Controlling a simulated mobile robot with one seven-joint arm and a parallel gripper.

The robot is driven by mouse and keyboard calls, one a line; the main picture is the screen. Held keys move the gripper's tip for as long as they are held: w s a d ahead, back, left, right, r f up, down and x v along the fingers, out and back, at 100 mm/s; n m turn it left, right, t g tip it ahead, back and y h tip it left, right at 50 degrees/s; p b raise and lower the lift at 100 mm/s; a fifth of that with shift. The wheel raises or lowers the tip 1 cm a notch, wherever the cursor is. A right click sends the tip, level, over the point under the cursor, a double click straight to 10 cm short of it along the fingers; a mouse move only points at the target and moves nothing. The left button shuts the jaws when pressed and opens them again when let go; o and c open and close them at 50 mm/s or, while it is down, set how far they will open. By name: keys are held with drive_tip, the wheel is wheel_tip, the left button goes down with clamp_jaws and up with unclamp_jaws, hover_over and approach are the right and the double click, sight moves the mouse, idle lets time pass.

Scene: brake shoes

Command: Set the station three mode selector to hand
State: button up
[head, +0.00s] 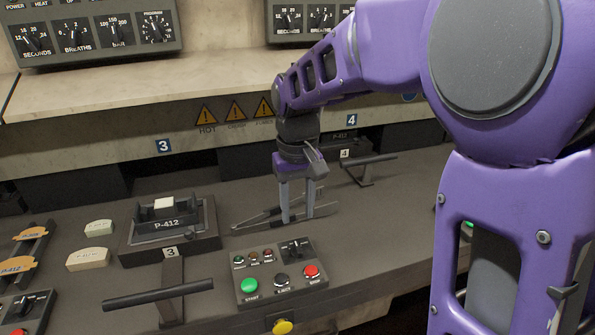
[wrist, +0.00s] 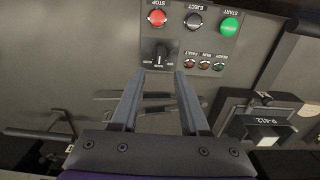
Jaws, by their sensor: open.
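The black mode selector knob (head: 296,247) is at the upper right of a grey control panel (head: 262,291), which stands just right of the press marked 3. In the wrist view the knob (wrist: 160,56) shows upside down, with a pale pointer line running roughly up and down the picture. My gripper (head: 298,216) points down, open and empty, behind the panel in the head view. In the wrist view its fingertips (wrist: 159,73) are apart, with the knob just beyond the gap between them. No contact shows.
The panel also carries a green start button (head: 249,286), a black eject button (head: 281,280), a red stop button (head: 311,271) and small lamps. A yellow button (head: 283,327) is on the bench front. The P-412 press (head: 168,228) and a black lever bar (head: 158,295) stand left.

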wheel_tip(320, 180, up, 8)
drive_tip(key=p, duration=0.1)
idle(0.4)
